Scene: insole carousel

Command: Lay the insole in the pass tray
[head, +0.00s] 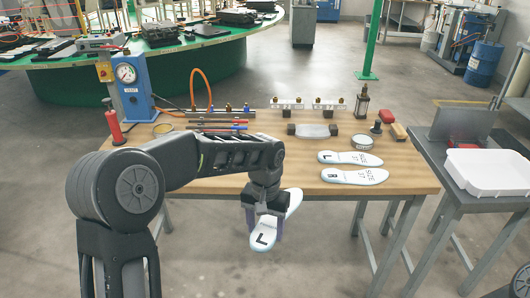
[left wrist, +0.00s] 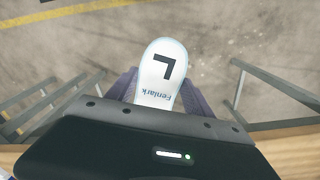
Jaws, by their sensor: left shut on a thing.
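My left gripper (head: 265,226) is shut on a white insole (head: 263,240) marked "L". It holds the insole at the table's front edge, with the marked end hanging out over the floor side. In the left wrist view the insole (left wrist: 163,68) shows between the two fingers, with the "L" and the word "Fenlark". A white tray (head: 487,173) stands on a grey side table at the right, well apart from the gripper. Its visible inside looks empty. My right gripper is not in view.
Two more white insoles, one behind (head: 350,158) and one in front (head: 354,176), lie on the wooden table (head: 215,188). A blue gauge unit (head: 133,88) stands at the left.

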